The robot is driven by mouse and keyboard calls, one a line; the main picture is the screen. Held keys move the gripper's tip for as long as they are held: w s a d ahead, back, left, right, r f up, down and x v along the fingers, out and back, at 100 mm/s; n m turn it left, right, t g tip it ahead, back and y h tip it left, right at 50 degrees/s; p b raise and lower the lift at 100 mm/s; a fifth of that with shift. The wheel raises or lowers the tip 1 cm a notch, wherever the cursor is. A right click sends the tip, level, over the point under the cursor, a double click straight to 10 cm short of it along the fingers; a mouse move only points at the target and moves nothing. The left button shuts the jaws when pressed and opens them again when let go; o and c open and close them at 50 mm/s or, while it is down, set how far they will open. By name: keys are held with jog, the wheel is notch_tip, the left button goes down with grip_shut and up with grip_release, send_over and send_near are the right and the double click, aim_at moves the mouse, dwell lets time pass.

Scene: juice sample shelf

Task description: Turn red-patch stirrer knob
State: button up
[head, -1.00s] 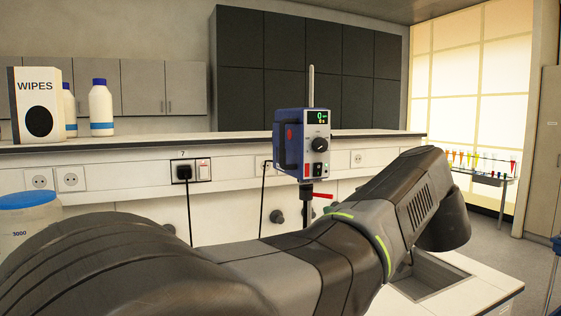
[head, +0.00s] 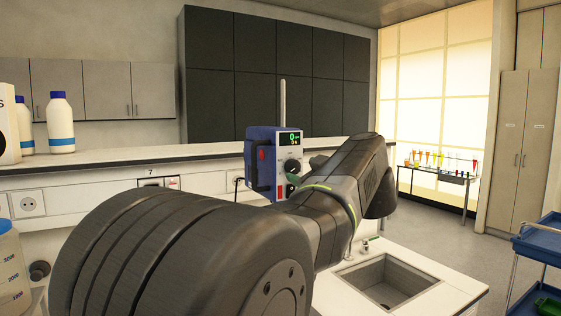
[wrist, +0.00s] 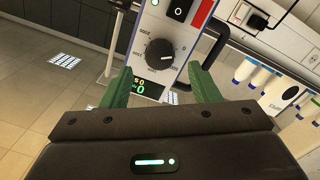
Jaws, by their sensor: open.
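The stirrer (head: 262,160) is a blue box with a light front panel, a lit green display and a red patch on its side, on an upright rod. Its round black knob (head: 292,166) also shows in the wrist view (wrist: 160,53), with a white pointer mark and a printed scale around it. In the wrist view my gripper (wrist: 160,80) is open, its green fingers on either side of the panel's lower part. The knob lies ahead, between the finger lines, with nothing gripped. In the head view my arm hides most of my gripper; a bit of green finger shows by the knob.
A black rocker switch (wrist: 178,9) sits near the knob. A raised white shelf (head: 100,170) runs behind the stirrer, with white bottles (head: 61,125) at left. A sink (head: 385,283) is at lower right, and a blue cart (head: 540,245) stands at far right.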

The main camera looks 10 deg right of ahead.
aim_at(295, 167)
jog(key=shift+p+x, duration=0.6)
jog(key=shift+x, duration=1.35)
jog(key=c, duration=1)
jog(key=shift+f, duration=0.1)
